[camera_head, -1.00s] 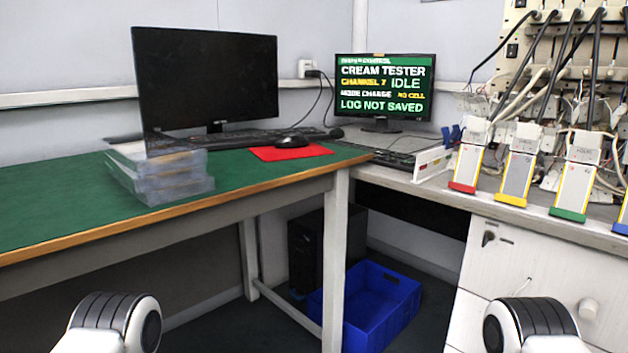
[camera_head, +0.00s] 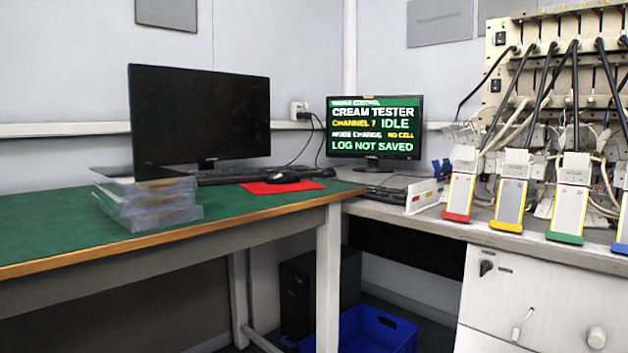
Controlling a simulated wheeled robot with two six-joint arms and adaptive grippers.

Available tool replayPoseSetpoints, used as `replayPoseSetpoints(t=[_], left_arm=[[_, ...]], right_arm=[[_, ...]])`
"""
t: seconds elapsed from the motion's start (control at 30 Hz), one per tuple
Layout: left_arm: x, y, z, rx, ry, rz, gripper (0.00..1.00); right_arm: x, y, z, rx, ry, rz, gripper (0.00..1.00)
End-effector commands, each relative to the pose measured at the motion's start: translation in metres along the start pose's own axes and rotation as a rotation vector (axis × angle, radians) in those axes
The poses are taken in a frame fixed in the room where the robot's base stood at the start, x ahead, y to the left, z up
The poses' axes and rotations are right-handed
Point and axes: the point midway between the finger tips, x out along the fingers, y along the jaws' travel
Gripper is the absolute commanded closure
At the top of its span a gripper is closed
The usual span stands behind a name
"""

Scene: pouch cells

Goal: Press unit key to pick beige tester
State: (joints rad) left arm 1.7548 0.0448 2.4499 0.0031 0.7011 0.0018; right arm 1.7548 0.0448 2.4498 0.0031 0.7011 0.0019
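A lit monitor (camera_head: 374,127) stands at the back corner. Its screen reads "CREAM TESTER", "CHANNEL 7 IDLE", "MODE CHARGE NO CELL" and "LOG NOT SAVED". A beige tester rack (camera_head: 530,60) with black cables rises at the right. Several pouch-cell holders stand in front of it, among them a red-edged one (camera_head: 461,190), a yellow-edged one (camera_head: 510,196) and a green-edged one (camera_head: 569,205). A keyboard (camera_head: 385,193) lies below the lit monitor, partly hidden. I cannot make out a unit key. Neither of my grippers is in view.
A dark monitor (camera_head: 200,113) stands on the green bench (camera_head: 60,225), with clear stacked trays (camera_head: 150,208) in front. A blue crate (camera_head: 375,330) is on the floor. The bench's left part is clear.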

Motion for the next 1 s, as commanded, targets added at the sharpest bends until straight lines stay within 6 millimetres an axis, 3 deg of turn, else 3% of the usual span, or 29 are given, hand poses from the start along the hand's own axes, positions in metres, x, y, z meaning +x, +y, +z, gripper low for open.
replayPoseSetpoints(t=[0.03,0.07,0.1,1.0], left_arm=[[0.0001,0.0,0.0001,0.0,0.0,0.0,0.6],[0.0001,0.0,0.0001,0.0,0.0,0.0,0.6],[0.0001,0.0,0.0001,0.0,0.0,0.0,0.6],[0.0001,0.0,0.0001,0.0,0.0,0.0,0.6]], right_arm=[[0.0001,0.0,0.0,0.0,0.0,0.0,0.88],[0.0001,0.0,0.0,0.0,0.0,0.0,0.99],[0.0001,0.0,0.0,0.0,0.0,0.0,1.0],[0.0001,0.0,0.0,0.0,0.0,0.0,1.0]])
